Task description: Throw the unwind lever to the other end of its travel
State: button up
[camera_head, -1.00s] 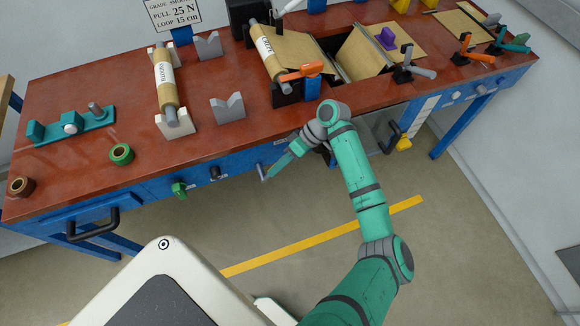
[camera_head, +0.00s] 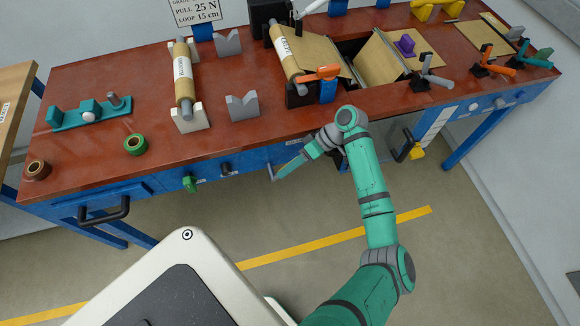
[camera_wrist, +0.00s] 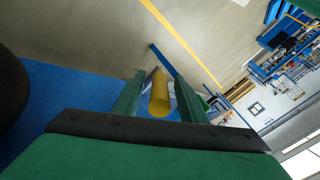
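In the wrist view a yellow cylindrical grip (camera_wrist: 160,95), which I take to be the unwind lever's handle, stands between the two fingers of my gripper (camera_wrist: 160,88). A gap shows on each side of it, so the fingers look open around it, not closed on it. In the head view my gripper (camera_head: 276,172) is low at the bench's blue front, right of a black knob (camera_head: 226,169). The lever is mostly hidden there by my gripper and wrist, and its pivot is not clear.
A green knob (camera_head: 190,183) sits on the blue front farther left, and a black drawer handle (camera_head: 104,212) beyond it. A black handle (camera_head: 403,146) and a yellow part (camera_head: 417,152) are to the right. The red bench top (camera_head: 200,145) is above. Floor in front is open.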

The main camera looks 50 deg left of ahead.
jog(key=v, duration=1)
jog(key=shift+w+r, duration=0.25)
jog(key=shift+r, duration=0.05)
jog(key=shift+d, duration=0.15)
